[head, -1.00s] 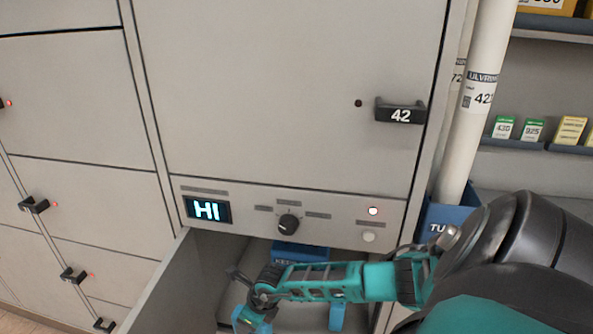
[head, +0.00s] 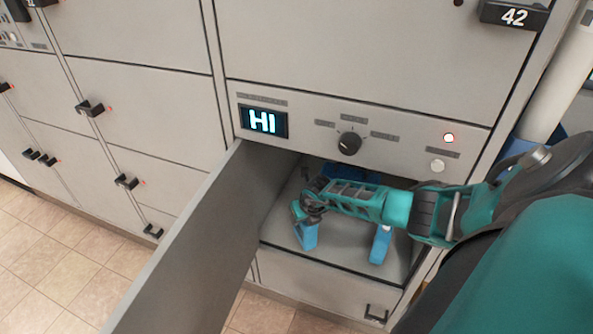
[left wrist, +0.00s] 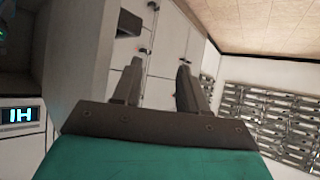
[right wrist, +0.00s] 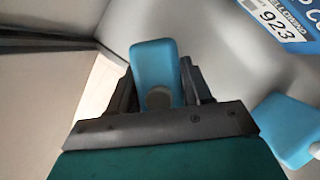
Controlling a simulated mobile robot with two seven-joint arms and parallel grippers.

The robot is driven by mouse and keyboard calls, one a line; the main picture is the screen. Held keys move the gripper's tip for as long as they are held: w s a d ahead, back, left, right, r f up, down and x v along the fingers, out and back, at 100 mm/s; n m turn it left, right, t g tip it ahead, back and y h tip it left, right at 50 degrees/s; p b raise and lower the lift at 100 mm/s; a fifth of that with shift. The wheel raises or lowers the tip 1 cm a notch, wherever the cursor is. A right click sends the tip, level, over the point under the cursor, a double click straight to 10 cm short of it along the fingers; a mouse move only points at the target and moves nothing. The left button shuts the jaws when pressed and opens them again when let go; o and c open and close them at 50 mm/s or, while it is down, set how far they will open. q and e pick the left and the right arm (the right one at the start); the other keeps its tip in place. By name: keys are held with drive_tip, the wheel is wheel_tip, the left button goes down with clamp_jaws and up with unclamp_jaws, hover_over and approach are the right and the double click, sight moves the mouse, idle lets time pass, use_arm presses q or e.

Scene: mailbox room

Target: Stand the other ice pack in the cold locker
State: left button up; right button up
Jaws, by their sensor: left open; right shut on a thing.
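My right gripper (head: 303,208) reaches inside from the right and is shut on a blue ice pack (head: 305,236). The right wrist view shows this ice pack (right wrist: 153,62) upright between the fingers. It is at or very near the locker floor; I cannot tell if it touches. A second blue ice pack (head: 380,245) stands to the right, apart from it. My left gripper (left wrist: 157,85) is open and empty, away from the locker floor.
A blue box labelled 923 (right wrist: 290,18) lies at the back of the locker, partly hidden by my arm in the head view. Floor tiles (head: 60,260) are clear at left.

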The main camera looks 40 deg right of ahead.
use_arm(q)
wheel_tip(320, 180, down, 7)
drive_tip(key=b, duration=0.7)
drive_tip(key=shift+d, duration=0.4)
use_arm(e)
drive_tip(key=w+d+f, duration=0.2)
drive_tip(key=w+f, duration=0.1)
drive_tip(key=w, duration=0.4)
drive_tip(key=shift+w+d+f, duration=0.15)
drive_tip(key=shift+w+f, duration=0.1)
drive_tip(key=shift+f, duration=0.05)
drive_tip(key=o, duration=1.3)
use_arm(q)
drive_tip(key=shift+r, duration=0.1)
drive_tip(key=shift+r, duration=0.1)
